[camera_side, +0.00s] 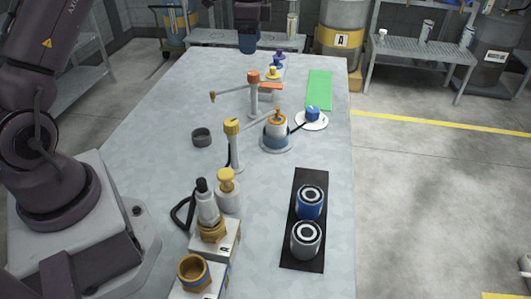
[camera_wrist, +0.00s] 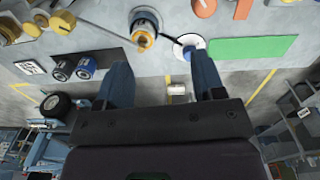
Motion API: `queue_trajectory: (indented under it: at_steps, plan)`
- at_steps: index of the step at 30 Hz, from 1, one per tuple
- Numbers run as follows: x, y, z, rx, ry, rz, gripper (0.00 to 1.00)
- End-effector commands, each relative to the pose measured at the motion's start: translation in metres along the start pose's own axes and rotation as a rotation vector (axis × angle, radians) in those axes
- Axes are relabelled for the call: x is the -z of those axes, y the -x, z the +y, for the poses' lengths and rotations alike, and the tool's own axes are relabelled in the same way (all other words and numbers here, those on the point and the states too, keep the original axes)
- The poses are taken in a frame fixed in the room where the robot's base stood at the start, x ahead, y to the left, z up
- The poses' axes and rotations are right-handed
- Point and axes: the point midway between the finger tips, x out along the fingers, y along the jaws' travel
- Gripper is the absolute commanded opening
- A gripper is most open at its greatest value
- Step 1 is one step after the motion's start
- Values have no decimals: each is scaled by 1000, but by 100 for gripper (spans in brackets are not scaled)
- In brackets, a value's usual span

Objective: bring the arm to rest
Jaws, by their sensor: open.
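My gripper (camera_side: 247,43) is raised above the far end of the table in the side view, clear of the objects there. In the wrist view its two blue fingers (camera_wrist: 165,88) stand wide apart with nothing between them. The gripper is open and empty. In the side view the arm's middle links are out of the picture at the top, so the arm's whole pose is hidden.
The table's left middle is mostly clear.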

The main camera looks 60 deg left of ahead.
Motion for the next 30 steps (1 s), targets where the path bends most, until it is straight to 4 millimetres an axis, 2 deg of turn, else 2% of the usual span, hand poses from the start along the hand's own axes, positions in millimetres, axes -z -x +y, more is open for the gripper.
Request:
queue_trajectory:
  at_steps: [1,5,9,13,18,24,30]
  plan:
    - [0,14,19,19,74,0,63]
    - [-6,40,68,63,284,16,63]
    - [-21,65,124,109,487,61,63]
    - [-40,80,175,139,639,126,63]
    - [-69,87,236,155,771,234,63]
    - [-96,86,287,159,764,359,63]
    - [-101,101,303,179,713,463,63]
